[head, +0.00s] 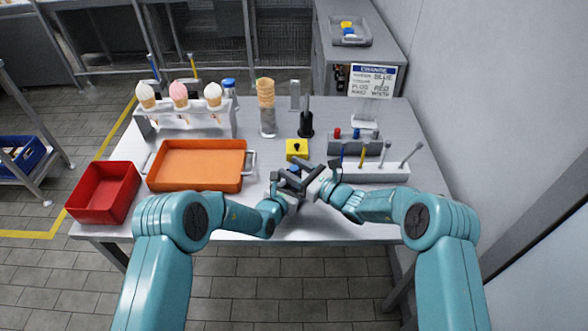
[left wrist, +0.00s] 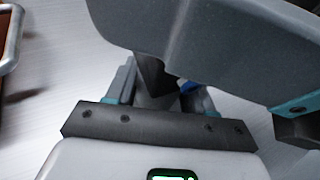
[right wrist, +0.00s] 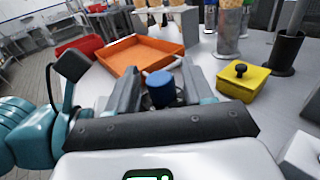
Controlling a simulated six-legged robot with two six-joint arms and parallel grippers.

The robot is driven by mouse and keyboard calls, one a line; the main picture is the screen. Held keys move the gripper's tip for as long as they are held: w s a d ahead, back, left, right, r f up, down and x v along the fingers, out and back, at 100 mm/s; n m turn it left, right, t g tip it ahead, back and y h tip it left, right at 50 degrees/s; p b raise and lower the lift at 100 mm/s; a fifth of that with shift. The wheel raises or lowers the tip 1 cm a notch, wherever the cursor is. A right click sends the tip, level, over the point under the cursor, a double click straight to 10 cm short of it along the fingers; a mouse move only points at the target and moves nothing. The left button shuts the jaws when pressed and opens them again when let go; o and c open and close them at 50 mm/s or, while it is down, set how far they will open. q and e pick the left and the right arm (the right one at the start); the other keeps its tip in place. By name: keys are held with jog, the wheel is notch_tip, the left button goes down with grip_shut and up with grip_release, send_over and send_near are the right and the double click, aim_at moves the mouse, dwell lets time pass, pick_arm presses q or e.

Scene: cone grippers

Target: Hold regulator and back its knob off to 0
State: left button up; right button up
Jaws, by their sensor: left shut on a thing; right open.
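The regulator's blue knob (right wrist: 160,88) shows between the two fingers of my right gripper (right wrist: 162,78) in the right wrist view. The fingers are open, one on each side of the knob; I cannot tell whether either touches it. In the head view, the blue knob (head: 294,167) is a small patch among the grippers. My left gripper (head: 284,184) is shut on the regulator, whose body is mostly hidden. In the left wrist view, a sliver of blue (left wrist: 188,87) shows beside the dark fingers, below the large grey part of my right gripper.
A yellow block (head: 297,153) with a black knob stands just behind the grippers. An orange tray (head: 197,183) and red bin (head: 101,193) lie left. A white rack (head: 375,173) with upright tools stands right, close to my right arm. Cones in a holder (head: 185,122) stand at the back.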

jog(key=c, duration=0.9)
jog(key=shift+a+m+t+h, duration=0.1)
jog(key=shift+m+t+h, duration=0.2)
jog(key=shift+t, duration=0.1)
jog(key=shift+c, duration=0.2)
jog(key=shift+m+t+h, duration=0.4)
jog(key=shift+t+h, duration=0.1)
jog(key=shift+t, duration=0.1)
jog(key=o, duration=0.9)
jog(key=shift+o, duration=0.2)
jog(key=v, duration=1.2)
